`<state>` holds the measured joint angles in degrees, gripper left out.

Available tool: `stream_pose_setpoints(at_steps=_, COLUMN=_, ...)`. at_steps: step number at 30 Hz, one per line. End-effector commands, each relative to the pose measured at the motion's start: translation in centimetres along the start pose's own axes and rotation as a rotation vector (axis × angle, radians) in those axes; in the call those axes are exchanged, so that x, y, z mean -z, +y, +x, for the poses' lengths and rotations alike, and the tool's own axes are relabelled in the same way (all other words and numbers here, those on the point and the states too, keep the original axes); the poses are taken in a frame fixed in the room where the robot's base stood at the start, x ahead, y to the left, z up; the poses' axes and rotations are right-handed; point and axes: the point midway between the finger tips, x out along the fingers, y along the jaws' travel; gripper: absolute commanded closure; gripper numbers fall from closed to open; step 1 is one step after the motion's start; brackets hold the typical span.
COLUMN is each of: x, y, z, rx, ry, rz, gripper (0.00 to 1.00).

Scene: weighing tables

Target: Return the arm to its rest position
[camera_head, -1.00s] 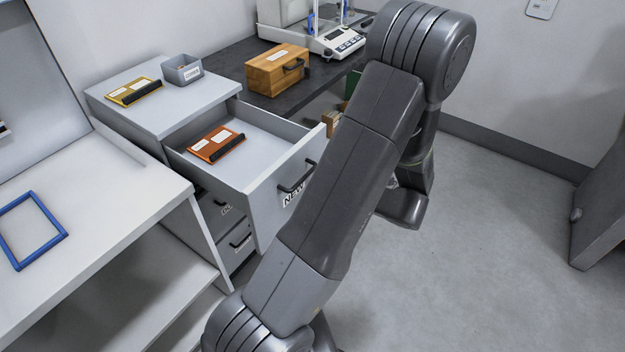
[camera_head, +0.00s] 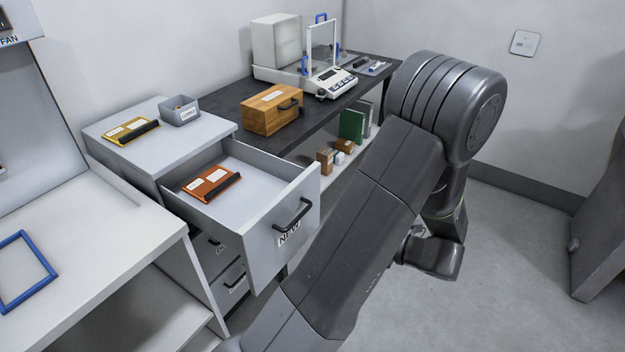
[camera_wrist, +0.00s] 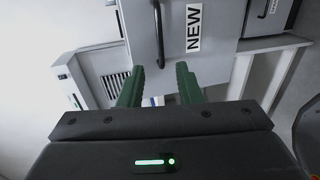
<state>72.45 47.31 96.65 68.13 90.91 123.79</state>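My gripper (camera_wrist: 160,88) shows in the wrist view as two green fingers standing apart, with nothing between them. Past the fingers is the front of the drawer labelled NEW (camera_wrist: 195,30), with its dark handle. In the head view my arm crosses the right half of the picture, folded, and its fingertips are hidden there. The drawer (camera_head: 298,228) is pulled out of the grey cabinet and apart from my arm's end. An orange-red binder (camera_head: 211,184) lies in it.
A yellow binder (camera_head: 131,131) and a grey bin (camera_head: 180,111) are on the cabinet top (camera_head: 105,150). A wooden box (camera_head: 272,110) and a balance (camera_head: 330,82) stand on the dark bench. A blue frame (camera_head: 38,290) lies on the left table.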

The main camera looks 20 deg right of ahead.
Motion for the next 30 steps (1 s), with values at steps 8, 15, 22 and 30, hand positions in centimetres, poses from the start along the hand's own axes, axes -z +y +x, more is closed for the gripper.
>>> stream_pose_setpoints(at_steps=8, x=0.1, y=0.0, z=4.3, rx=0.000, ry=0.006, rz=0.002, gripper=0.69)
stream_pose_setpoints(at_steps=15, x=0.1, y=0.0, z=8.9, rx=0.000, ry=0.005, rz=0.001, gripper=0.69)
stream_pose_setpoints(at_steps=22, x=0.1, y=0.1, z=12.3, rx=-0.001, ry=0.003, rz=0.000, gripper=0.69)
stream_pose_setpoints(at_steps=30, x=0.0, y=0.1, z=13.8, rx=0.000, ry=0.000, rz=0.000, gripper=0.69)
